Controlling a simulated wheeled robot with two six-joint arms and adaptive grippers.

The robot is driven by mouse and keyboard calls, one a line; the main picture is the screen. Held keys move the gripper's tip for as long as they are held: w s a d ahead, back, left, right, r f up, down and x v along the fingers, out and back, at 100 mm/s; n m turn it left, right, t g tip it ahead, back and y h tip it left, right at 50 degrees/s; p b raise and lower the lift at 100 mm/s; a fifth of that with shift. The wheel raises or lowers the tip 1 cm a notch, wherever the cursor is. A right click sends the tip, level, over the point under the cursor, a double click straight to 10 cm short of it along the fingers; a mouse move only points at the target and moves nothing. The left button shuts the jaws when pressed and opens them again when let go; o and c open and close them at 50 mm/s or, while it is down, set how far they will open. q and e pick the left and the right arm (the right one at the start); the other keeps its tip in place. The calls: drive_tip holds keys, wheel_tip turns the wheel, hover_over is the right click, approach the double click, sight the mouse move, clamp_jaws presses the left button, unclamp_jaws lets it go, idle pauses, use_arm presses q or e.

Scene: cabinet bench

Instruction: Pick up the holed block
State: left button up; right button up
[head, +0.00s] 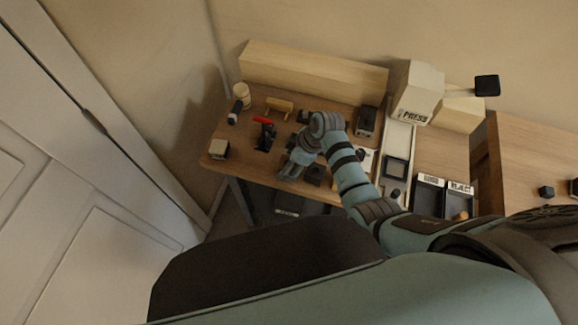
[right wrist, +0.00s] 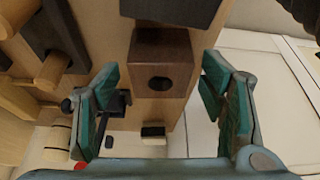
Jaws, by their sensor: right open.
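The holed block (right wrist: 174,47) is a brown wooden block with a dark oval hole in its facing side. In the right wrist view it sits on the table near the front edge, between the lines of my two fingers. My right gripper (head: 287,172) is open and empty, low over the front of the table in the head view. Its teal fingers stand on either side of the block in the wrist view, with a gap to each side visible. I cannot tell whether the fingertips reach around it. In the head view the gripper hides the block. My left gripper is in neither view.
A dark block (head: 314,174) lies just right of the gripper. Trays (head: 430,180) and the press (head: 416,95) are on the right.

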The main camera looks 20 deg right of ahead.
drive_tip(key=shift+a+f, duration=0.1)
drive_tip(key=shift+f, duration=0.3)
drive_tip(key=shift+r, duration=0.1)
drive_tip(key=c, duration=1.2)
drive_tip(key=shift+c, duration=0.2)
drive_tip(key=shift+r, duration=0.15)
